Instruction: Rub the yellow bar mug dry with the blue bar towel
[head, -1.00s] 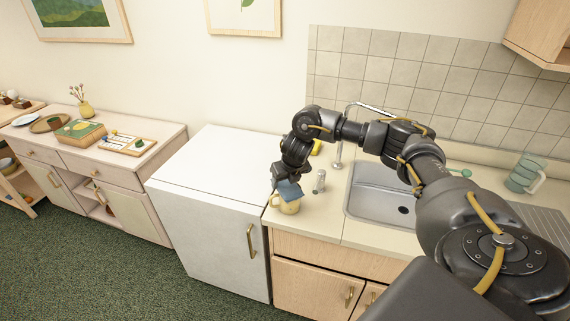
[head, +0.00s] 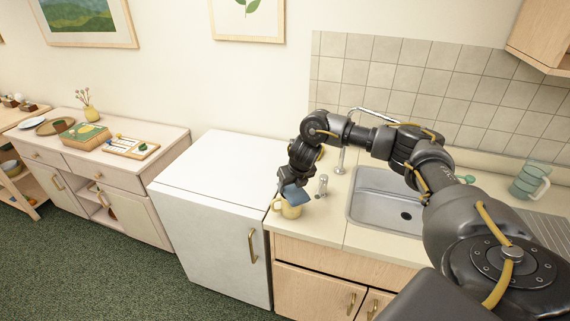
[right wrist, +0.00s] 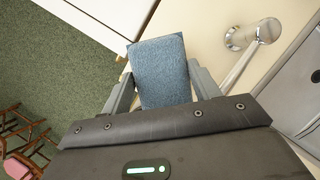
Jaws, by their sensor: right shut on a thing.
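The yellow bar mug (head: 289,209) stands on the counter's front left corner, its handle to the left. My right gripper (head: 292,188) is right above it, shut on the folded blue bar towel (head: 297,195). The towel covers part of the mug's top right; whether it presses on the mug I cannot tell. In the right wrist view the towel (right wrist: 160,72) sits between the two fingers of my right gripper (right wrist: 162,85) and hides the mug. My left gripper is not in view.
A silver tap fixture (head: 322,186) stands just right of the mug, and the sink (head: 380,207) lies beyond it. A white fridge-like cabinet (head: 215,175) adjoins on the left with a clear top. A greenish jug (head: 528,181) stands at the far right.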

